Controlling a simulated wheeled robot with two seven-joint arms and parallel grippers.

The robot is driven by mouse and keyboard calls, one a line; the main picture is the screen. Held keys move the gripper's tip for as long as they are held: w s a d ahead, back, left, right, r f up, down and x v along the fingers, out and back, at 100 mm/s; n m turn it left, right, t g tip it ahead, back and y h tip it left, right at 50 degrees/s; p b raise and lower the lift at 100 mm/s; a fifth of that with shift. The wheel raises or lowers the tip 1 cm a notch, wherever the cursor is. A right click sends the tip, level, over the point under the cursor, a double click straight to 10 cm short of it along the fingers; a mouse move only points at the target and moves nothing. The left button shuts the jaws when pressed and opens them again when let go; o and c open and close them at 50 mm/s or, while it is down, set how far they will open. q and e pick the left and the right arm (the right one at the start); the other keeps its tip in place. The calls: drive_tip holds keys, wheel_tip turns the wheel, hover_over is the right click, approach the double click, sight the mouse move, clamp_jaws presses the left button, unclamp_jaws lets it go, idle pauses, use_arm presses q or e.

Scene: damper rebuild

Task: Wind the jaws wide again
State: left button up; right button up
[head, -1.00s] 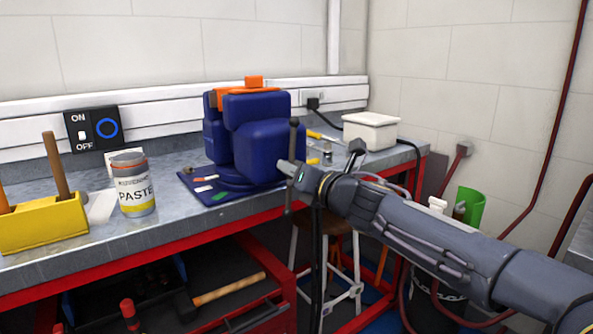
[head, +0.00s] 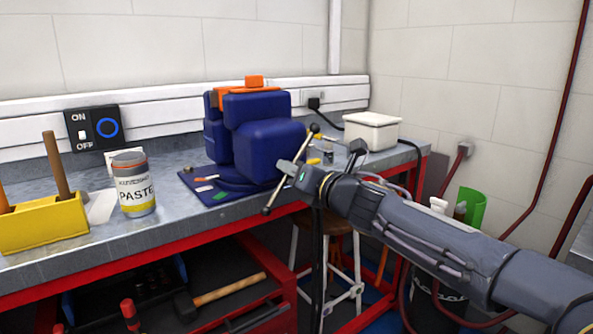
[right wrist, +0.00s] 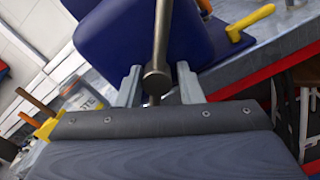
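The blue vise (head: 265,150) stands on the bench, with an orange part (head: 254,82) along its top. The gap between its jaws is largely hidden from this angle. Its metal bar handle (head: 308,137) slants from upper right to lower left, with a ball at each end. My right gripper (head: 290,172) is at the middle of the bar, in front of the vise. In the right wrist view the bar (right wrist: 161,35) runs between the two fingers (right wrist: 160,82), one on each side. The near ball hides the exact contact. My left gripper is out of view.
A paste tin (head: 135,185) and a yellow tool holder (head: 45,225) stand on the left of the bench. A white box (head: 371,132) is at the back right. A stool (head: 337,222) stands under the bench, near my right arm.

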drive_tip(key=shift+a+r, duration=0.1)
drive_tip(key=shift+a, duration=0.4)
drive_tip(key=shift+s+a, duration=0.1)
drive_tip(key=shift+a, duration=0.05)
drive_tip(key=shift+d, duration=0.25)
drive_tip(key=v, duration=0.7)
drive_tip(key=shift+s+d, duration=0.25)
drive_tip(key=shift+d, duration=0.05)
